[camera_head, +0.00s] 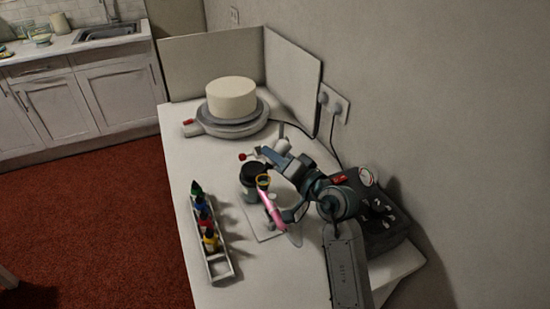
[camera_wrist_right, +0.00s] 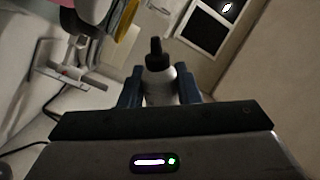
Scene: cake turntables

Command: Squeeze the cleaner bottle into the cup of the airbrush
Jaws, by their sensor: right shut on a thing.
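My right gripper (camera_wrist_right: 160,88) is shut on a pale bottle with a black nozzle cap (camera_wrist_right: 159,82), which I take to be the cleaner bottle. In the head view my right gripper (camera_head: 270,157) is above the table, just behind the airbrush. The pink airbrush (camera_head: 270,207) has a yellow ring at its upper end and leans beside a dark round pot (camera_head: 253,175). In the wrist view the pink airbrush (camera_wrist_right: 92,10) is at the upper left, apart from the bottle. Its cup opening cannot be made out clearly. My left gripper is out of view.
A white tray (camera_head: 219,268) of small coloured bottles stands on the left of the white table (camera_head: 180,150). A turntable (camera_head: 225,127) carries a pale cake (camera_head: 231,97) at the back, before upright panels (camera_head: 293,80). A dark compressor (camera_head: 388,222) with a gauge stands at right.

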